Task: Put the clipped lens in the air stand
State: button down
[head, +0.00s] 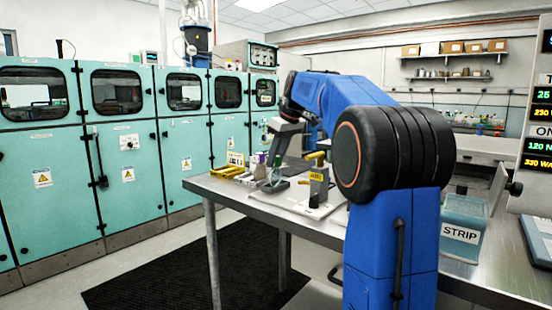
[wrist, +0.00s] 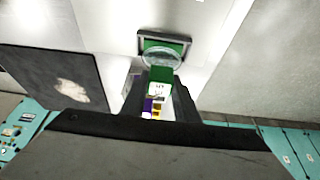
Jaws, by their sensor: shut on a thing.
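The clipped lens is a clear round lens (wrist: 162,56) with a green clip (wrist: 160,78) in the wrist view. My gripper (wrist: 158,98) is shut on the green clip, its dark fingers either side. In the head view my gripper (head: 279,158) hangs over the left part of the metal table, and the lens (head: 275,178) shows small and greenish below it. Whether the lens touches anything below is unclear.
Yellow trays (head: 229,171) and a white sign (head: 236,159) are at the table's left. A blue bin marked STRIP (head: 462,234) stands at the right. My arm hides the middle of the metal table (head: 305,226). Teal cabinets (head: 140,170) line the wall.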

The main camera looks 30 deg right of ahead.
jog(key=c, duration=1.4)
grip_release()
jog(key=v, duration=1.2)
jog(key=shift+r, duration=0.15)
jog(key=s+a+f+m+h, duration=0.1)
jog(key=s+a+f+m, duration=0.1)
jog(key=s+a+f, duration=1.5)
jog(key=s+f, duration=0.5)
jog(key=f, duration=0.1)
jog(key=s+a+f+m, duration=0.1)
jog(key=s+f, duration=0.6)
jog(key=f, duration=0.1)
jog(key=s+a+f+m, duration=0.1)
jog(key=s+a+f, duration=0.1)
jog(key=s+f, duration=0.4)
jog(key=shift+s+f+h, duration=0.15)
jog(key=shift+f+h, duration=0.15)
jog(key=shift+f, duration=0.55)
